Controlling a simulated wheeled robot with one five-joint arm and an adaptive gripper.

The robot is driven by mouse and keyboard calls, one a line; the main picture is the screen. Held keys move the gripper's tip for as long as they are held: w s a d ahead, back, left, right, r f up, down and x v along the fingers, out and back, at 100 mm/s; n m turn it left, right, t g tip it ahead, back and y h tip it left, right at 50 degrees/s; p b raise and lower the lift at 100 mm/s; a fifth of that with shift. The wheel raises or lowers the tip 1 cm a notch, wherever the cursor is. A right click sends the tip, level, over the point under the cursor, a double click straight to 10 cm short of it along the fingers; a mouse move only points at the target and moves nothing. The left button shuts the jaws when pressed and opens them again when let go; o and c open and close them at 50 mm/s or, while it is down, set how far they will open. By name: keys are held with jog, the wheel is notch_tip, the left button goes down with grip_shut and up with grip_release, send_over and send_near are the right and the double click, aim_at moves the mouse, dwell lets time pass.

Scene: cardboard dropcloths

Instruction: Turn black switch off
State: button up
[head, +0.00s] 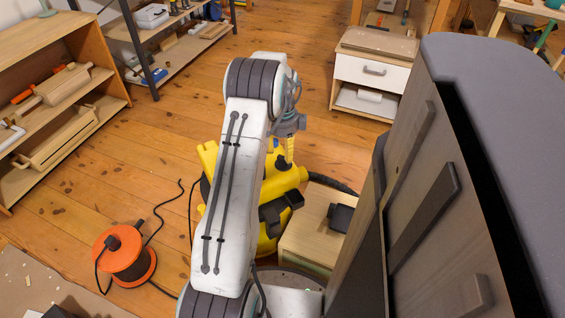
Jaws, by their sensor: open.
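My gripper (289,147) hangs from the far side of my arm, pointing down in front of the yellow vacuum cleaner. It is open, and I see nothing held in it. A small black block (341,217) sits on top of a low light-wood box (312,220), to the right of and nearer than my gripper. It may be the black switch, but its lever position is too small to tell. The yellow vacuum (290,178) also has dark parts on its front. My arm hides part of the vacuum.
A tall dark cabinet (425,170) stands close on the right. An orange cable reel (128,258) lies at lower left with a loose cable. Wooden shelves (70,110) stand at left, and a white-drawer cabinet (372,72) is at the back. Open floor lies left of my arm.

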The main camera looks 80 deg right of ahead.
aim_at(283, 158)
jog(key=shift+f+b, duration=0.65)
jog(key=shift+f, duration=1.85)
jog(key=shift+c, duration=0.5)
grip_shut()
